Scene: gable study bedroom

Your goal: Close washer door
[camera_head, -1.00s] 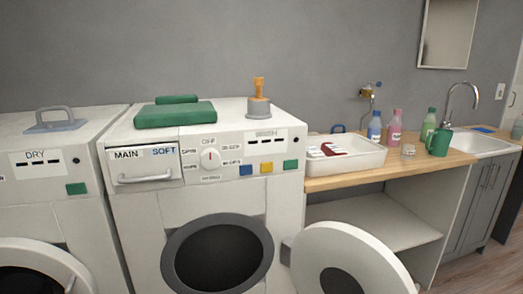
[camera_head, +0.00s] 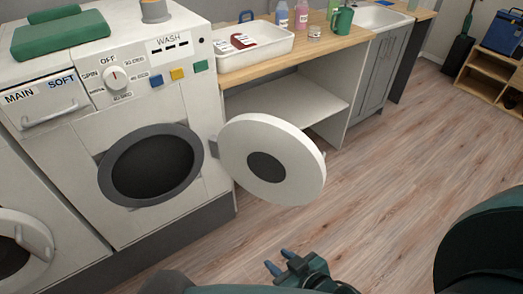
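The washer (camera_head: 90,92), marked WASH, stands at the left with its dark round opening (camera_head: 152,167) uncovered. Its white round door (camera_head: 296,165) with a dark centre stands swung open to the right on a hinge at the opening's right side. My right gripper (camera_head: 275,266) shows at the bottom, below the door and apart from it. Its two blue-tipped fingers are spread with nothing between them. My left gripper is not in view.
The dryer's door (camera_head: 24,240) also stands open at the lower left. A wooden counter (camera_head: 262,62) with a white tray and bottles stands behind the washer door, with an open shelf below. Bare wood floor (camera_head: 400,150) lies to the right.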

